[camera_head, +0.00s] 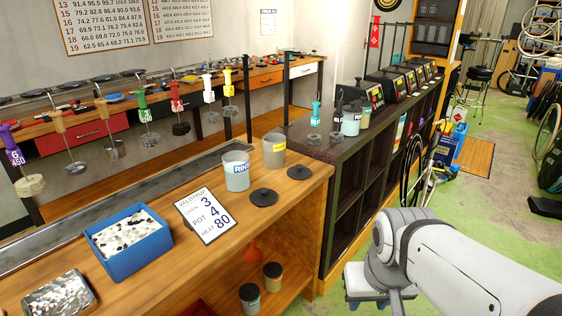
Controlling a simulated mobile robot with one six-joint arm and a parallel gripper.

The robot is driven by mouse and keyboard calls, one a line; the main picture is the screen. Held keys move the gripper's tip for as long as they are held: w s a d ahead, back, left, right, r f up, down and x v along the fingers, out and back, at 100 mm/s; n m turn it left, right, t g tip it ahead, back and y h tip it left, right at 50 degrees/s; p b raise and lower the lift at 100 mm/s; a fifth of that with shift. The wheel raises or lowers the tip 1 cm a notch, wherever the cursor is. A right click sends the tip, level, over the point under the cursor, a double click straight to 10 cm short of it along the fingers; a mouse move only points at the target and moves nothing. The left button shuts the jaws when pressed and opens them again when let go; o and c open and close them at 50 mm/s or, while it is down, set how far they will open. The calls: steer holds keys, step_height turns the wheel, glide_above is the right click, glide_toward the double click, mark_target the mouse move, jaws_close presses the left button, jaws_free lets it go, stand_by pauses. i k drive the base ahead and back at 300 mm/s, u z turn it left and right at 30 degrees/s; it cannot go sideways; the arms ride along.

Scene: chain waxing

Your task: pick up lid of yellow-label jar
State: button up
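A grey jar with a yellow label (274,151) stands open on the wooden bench, just behind and right of a grey jar with a blue label (236,171). Two flat black lids with knobs lie on the bench in front of them. One lid (299,172) lies in front of and right of the yellow-label jar. The other lid (263,197) lies in front of the blue-label jar. The lids carry no visible label, so I cannot tell for sure which belongs to which jar. My arm is at lower right, apart from the bench top; I cannot make out my gripper.
A blue bin (129,243) of small parts and a white card (205,215) sit left of the lids. Two lidded jars (249,299) (272,277) stand on the shelf below. A dark cabinet (345,165) adjoins the bench at right.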

mark_target(297, 172)
steer(key=u, duration=0.15)
steer(key=i, duration=1)
steer(key=u, duration=0.05)
